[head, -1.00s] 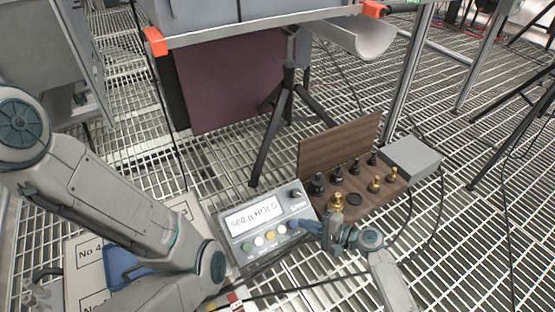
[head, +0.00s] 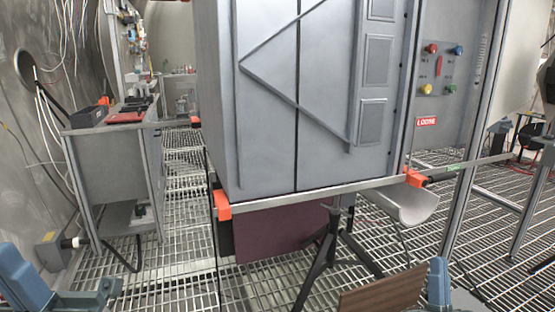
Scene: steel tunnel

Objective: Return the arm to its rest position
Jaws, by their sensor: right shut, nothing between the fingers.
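My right gripper (head: 438,282) shows at the bottom edge, right of centre, as an upright blue finger shape. It is shut and nothing is seen held in it. It stands just right of the top of a brown wooden board (head: 383,294), whose lower part is cut off. Blue and grey parts of my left gripper (head: 62,292) show in the lower left corner. They are cut off by the frame, so its jaw state is unclear. Most of both arms is out of view.
A large grey cabinet (head: 268,100) with orange corner pieces fills the middle. A black tripod (head: 328,262) and a white trough (head: 408,206) stand below it. A grey bench (head: 118,170) is at left. A panel with coloured buttons (head: 442,70) is at right. Grating floor lies between.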

